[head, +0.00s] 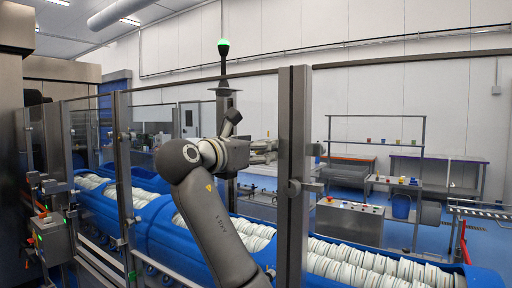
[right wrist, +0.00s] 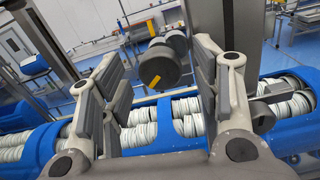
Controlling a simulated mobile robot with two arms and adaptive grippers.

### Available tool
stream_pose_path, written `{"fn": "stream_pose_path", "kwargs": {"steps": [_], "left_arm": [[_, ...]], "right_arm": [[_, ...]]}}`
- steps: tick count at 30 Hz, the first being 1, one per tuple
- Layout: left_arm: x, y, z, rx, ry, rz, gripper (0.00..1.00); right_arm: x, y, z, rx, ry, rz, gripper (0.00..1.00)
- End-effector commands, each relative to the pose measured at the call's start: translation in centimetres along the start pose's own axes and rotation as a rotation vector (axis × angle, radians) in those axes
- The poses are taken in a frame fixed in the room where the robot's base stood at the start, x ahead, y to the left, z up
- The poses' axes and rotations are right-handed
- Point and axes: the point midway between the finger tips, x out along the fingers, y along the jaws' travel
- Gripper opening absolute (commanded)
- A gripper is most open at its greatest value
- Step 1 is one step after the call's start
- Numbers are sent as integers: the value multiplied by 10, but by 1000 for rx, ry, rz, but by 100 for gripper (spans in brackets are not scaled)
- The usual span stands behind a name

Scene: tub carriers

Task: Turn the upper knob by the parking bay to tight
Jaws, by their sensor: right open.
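A dark round knob (right wrist: 158,66) with a yellow mark on its face shows in the right wrist view, in front of grey round fittings. I cannot tell from the picture whether it is the upper one. My right gripper (right wrist: 165,62) is open, with one finger to each side of the knob in that view and a visible gap on both sides. Nothing is between the fingers in contact. In the head view my right arm reaches up over the blue carriers; its gripper and the knob cannot be made out clearly there. My left gripper is not in view.
Blue tub carriers (head: 171,232) filled with white discs run behind a fence of grey posts (head: 292,150) and clear panels. A control box (head: 52,240) stands at left. A beacon (head: 223,48) glows green. Benches and a blue bucket (head: 401,206) stand at back right.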

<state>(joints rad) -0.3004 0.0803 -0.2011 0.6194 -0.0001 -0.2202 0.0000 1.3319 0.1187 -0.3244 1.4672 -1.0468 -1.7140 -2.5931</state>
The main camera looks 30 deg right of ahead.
Motion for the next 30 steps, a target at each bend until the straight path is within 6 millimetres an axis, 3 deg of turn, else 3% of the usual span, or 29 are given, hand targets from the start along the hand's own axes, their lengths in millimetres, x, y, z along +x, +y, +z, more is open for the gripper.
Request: {"fn": "stream_pose_path", "kwargs": {"steps": [3, 14, 23, 30], "left_arm": [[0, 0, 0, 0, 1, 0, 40], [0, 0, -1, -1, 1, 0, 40], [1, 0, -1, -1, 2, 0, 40], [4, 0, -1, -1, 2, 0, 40]], "right_arm": [[0, 0, 0, 0, 0, 0, 56], [0, 0, 0, 0, 0, 0, 12], [-1, 0, -1, 43, 1, 1, 12], [-1, 0, -1, 185, 1, 1, 12]]}}
